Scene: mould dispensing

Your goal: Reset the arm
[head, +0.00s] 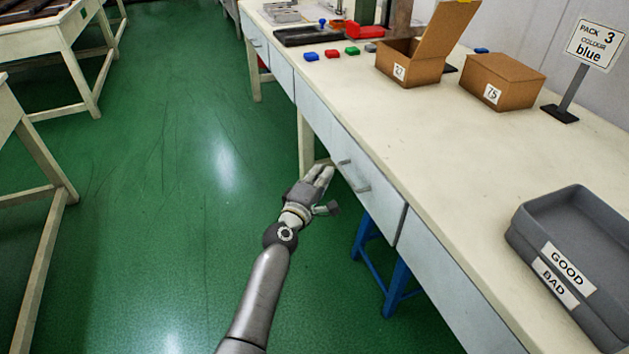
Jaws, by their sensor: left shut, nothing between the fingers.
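My left gripper (322,181) is in front of the bench's drawer fronts, over the green floor, below the level of the bench top. It is shut and holds nothing. My left arm (262,290) comes up from the bottom of the head view and reaches forward. The gripper looks close to a drawer handle (356,178), but I cannot tell whether they touch. My right gripper is not in view.
The long bench (440,130) runs along the right. It bears an open cardboard box (408,68), a closed box (505,85), a sign (594,45) reading "PACK 3 COLOUR blue", and a grey tray (530,240) labelled GOOD and BAD. Small coloured blocks lie farther back. A blue stool (398,290) stands underneath.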

